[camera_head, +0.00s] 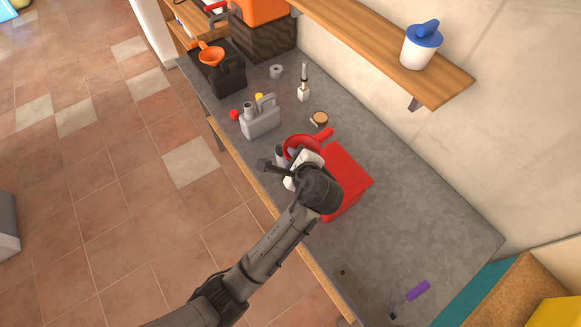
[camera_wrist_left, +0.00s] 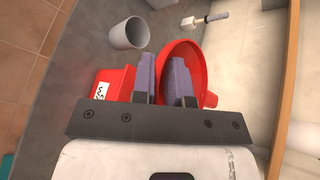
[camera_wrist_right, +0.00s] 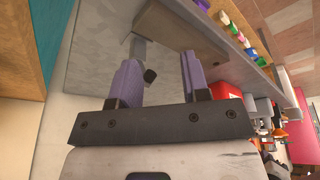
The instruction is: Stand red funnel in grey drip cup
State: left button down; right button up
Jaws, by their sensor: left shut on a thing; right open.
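The red funnel (camera_head: 297,146) is held over the bench, with its wide bowl and handle showing in the head view. My left gripper (camera_head: 298,165) is shut on it. In the left wrist view, the funnel (camera_wrist_left: 193,58) is at the left gripper's fingers (camera_wrist_left: 164,80); its spout is hidden. The grey drip cup (camera_wrist_left: 129,34) is empty, beside the funnel and apart from it in this view. In the head view the cup (camera_head: 281,155) is partly covered by my gripper. My right gripper (camera_wrist_right: 157,78) is open, with nothing held between its fingers.
A red box (camera_head: 350,178) is close beside the funnel. A grey jug (camera_head: 260,120), a black container with an orange funnel (camera_head: 211,56) and small items stand farther back. A shelf (camera_head: 380,45) overhangs the wall side.

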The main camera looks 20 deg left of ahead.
pick_arm(q)
jog(key=shift+w+d+r+t, duration=0.1)
jog(key=shift+w+t, duration=0.05)
jog(key=shift+t, duration=0.15)
jog(key=w+a+f+p, duration=0.1)
jog(key=w+a+f, duration=0.6)
jog(key=a+f, duration=0.2)
jog(key=shift+w+a+f+m+h, duration=0.15)
jog(key=shift+a+f+m+h, duration=0.2)
jog(key=shift+f, duration=0.55)
jog(key=shift+f, duration=0.15)
jog(key=c, duration=1.1)
grip_release()
